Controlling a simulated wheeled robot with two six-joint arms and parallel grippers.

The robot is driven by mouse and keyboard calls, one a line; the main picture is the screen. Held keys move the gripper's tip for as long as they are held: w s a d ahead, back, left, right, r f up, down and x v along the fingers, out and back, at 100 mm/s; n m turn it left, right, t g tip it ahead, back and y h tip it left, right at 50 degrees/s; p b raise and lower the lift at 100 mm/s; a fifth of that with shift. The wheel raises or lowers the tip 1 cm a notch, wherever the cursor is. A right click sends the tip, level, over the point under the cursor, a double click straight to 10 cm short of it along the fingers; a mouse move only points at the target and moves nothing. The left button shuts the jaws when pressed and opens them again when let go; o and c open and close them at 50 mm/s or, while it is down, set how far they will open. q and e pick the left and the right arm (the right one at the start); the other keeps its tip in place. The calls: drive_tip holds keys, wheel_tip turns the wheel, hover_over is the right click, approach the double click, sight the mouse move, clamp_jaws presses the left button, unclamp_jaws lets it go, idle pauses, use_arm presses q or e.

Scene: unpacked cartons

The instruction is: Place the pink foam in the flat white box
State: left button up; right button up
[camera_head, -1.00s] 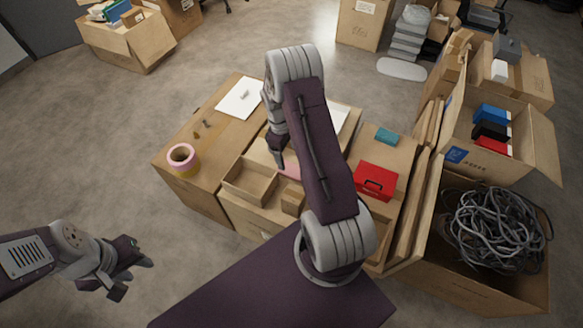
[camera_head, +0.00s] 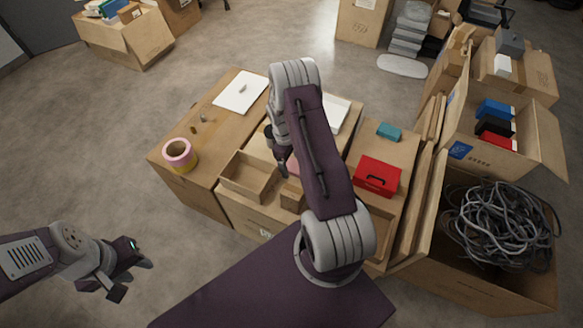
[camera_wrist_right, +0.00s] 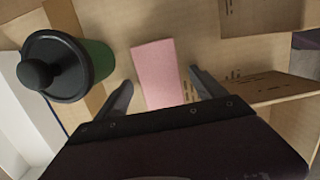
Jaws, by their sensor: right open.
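The pink foam (camera_wrist_right: 158,72) is a flat block lying on cardboard in the right wrist view. In the head view only a sliver of it (camera_head: 293,167) shows beside my right arm. My right gripper (camera_wrist_right: 162,88) is open, its two fingers apart on either side of the foam's near part, not closed on it. In the head view it (camera_head: 281,166) points down at the cartons. A flat white box (camera_head: 338,112) lies behind my right arm, partly hidden by it. My left gripper (camera_head: 134,278) is open and empty, off the cartons at lower left.
A green jar with a black lid (camera_wrist_right: 54,66) stands close left of the foam. Also near are a small open carton (camera_head: 248,177), a small brown box (camera_head: 292,197), a red box (camera_head: 377,175), a teal box (camera_head: 389,131), a tape roll (camera_head: 180,154) and a white sheet (camera_head: 241,92).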

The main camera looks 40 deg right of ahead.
drive_tip(key=shift+r, duration=0.1)
drive_tip(key=c, duration=1.5)
drive_tip(key=shift+r, duration=0.4)
drive_tip(key=shift+c, duration=0.2)
drive_tip(key=r+p, duration=0.1)
drive_tip(key=r, duration=0.1)
drive_tip(key=s+r+p, duration=0.1)
drive_tip(key=r, duration=0.1)
drive_tip(key=shift+d+r, duration=0.1)
drive_tip(key=shift+r, duration=0.05)
drive_tip(key=s+d+r+p, duration=0.3)
drive_tip(key=s+r, duration=0.3)
drive_tip(key=s, duration=0.4)
drive_tip(key=shift+d, duration=0.2)
